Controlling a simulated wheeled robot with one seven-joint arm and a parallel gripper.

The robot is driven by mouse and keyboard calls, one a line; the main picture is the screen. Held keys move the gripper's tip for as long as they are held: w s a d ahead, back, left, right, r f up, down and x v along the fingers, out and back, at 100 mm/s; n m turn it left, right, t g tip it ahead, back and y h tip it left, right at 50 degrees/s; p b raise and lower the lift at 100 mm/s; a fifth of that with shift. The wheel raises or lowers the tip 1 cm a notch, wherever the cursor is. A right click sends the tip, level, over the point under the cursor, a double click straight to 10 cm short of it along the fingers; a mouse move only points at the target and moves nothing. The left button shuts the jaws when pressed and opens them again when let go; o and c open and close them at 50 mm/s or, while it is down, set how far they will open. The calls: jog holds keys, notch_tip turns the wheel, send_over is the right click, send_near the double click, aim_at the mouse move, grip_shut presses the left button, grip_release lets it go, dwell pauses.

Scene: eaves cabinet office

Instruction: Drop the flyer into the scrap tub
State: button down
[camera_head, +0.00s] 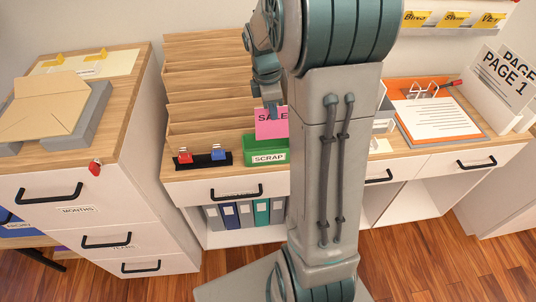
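The flyer (267,126) is a pink sheet with "SALE" on it, upright with its face to the camera. My gripper (272,106) points down at the flyer's top edge and appears shut on it; the fingers are small in view. The scrap tub (266,157) is a green box labelled "SCRAP" on the wooden cabinet top. The flyer is directly above the tub in the picture, its lower edge close to the tub's rim. My arm hides the right side of the flyer and tub.
A stepped wooden rack (205,90) stands behind and left of the tub. A black holder (204,158) with red and blue clips is just left of it. An orange-bordered paper (435,118) lies on the right cabinet top. A drawer (230,188) is below the tub.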

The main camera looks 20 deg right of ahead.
jog(key=shift+f, duration=0.3)
jog(key=c, duration=1.6)
grip_release()
jog(key=r, duration=0.4)
jog(key=a+r, duration=0.1)
jog(key=r, duration=0.8)
jog(key=shift+w+a+r, duration=0.2)
jog(key=shift+a+r, duration=0.15)
jog(key=shift+r, duration=0.05)
jog(key=s+a+f+m+t, duration=0.1)
jog(key=s+a+f+m, duration=0.1)
jog(key=s, duration=0.4)
jog(key=s+a+f+m+t+y, duration=0.1)
jog(key=s+a+f+m, duration=0.2)
jog(key=s+a+m, duration=0.2)
jog(key=s+a+f+m+t, duration=0.1)
jog(key=s+a+f+m, duration=0.1)
jog(key=s+m, duration=0.4)
jog(key=shift+s+a+f+m, duration=0.2)
jog(key=shift+a+m, duration=0.15)
jog(key=shift+a, duration=0.05)
jog(key=shift+s+a+f+m, duration=0.15)
jog(key=shift+s+a+m, duration=0.05)
jog(key=shift+a+m, duration=0.15)
